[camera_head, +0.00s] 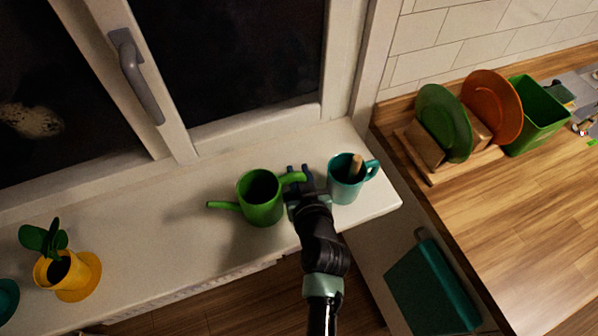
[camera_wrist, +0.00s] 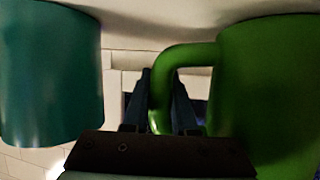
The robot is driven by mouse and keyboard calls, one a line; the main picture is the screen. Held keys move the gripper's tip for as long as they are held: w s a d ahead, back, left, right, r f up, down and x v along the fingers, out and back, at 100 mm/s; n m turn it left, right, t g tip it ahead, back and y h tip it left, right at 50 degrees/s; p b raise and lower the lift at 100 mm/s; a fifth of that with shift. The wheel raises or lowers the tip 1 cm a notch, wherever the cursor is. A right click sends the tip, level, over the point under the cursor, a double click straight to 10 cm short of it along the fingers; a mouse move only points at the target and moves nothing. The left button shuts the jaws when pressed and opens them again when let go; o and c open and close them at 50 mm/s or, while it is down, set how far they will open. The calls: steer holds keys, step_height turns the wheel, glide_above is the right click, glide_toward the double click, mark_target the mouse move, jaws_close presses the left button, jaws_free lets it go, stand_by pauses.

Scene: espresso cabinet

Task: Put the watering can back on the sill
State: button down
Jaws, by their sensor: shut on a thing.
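The green watering can (camera_head: 262,207) is on or just above the white window sill (camera_head: 160,225), upright, with its spout pointing left and its handle to the right. I cannot tell whether its base touches the sill. My gripper (camera_head: 298,173) is at the handle. In the wrist view the dark fingers (camera_wrist: 170,105) are on both sides of the green handle (camera_wrist: 185,55), shut on it. The can's body (camera_wrist: 265,90) fills the right of that view.
A teal mug (camera_head: 345,185) with a wooden item in it stands close to the right of my gripper; it also fills the wrist view's left (camera_wrist: 50,75). A yellow pot (camera_head: 62,270) with a plant stands far left. The sill between is clear. A window handle (camera_head: 137,77) juts out behind.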

steer(key=c, duration=1.1)
jaws_free()
steer(key=shift+f, duration=0.15)
steer(key=shift+c, duration=0.2)
steer(key=o, duration=0.4)
steer(key=shift+o, duration=0.2)
